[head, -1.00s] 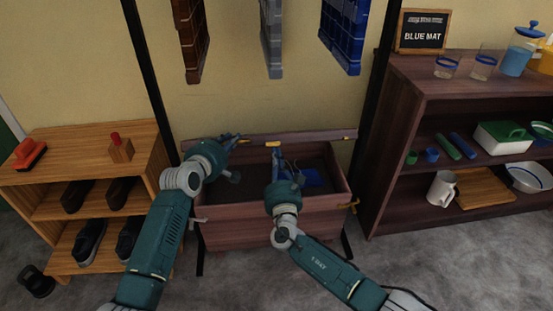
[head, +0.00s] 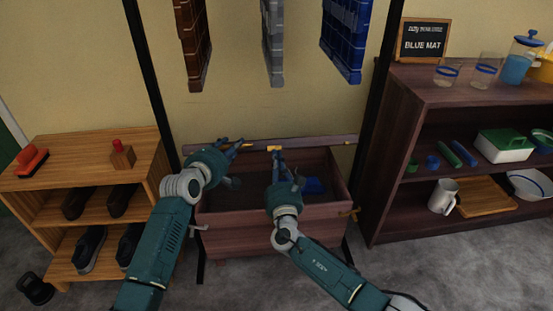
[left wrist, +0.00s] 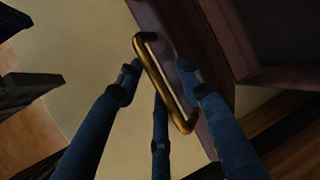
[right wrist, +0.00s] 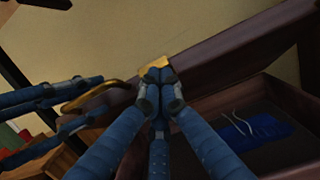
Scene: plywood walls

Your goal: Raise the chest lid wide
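The dark wood chest (head: 262,226) stands between two shelves. Its lid (head: 312,142) is raised at the back and shows as a narrow strip along the wall; it also shows in the right wrist view (right wrist: 232,45). My left gripper (head: 240,145) is open at the lid's left part. In the left wrist view, its spread fingers are around a brass handle (left wrist: 152,75); I cannot tell whether they touch it. My right gripper (head: 277,156) is shut, fingertips together against or just by a brass fitting (right wrist: 155,68) on the lid's edge.
A blue item (head: 313,186) lies inside the chest. A shoe shelf (head: 95,150) stands close at left, a dark shelf (head: 395,105) close at right. Crates (head: 346,40) hang above. Black posts (head: 150,85) flank the chest.

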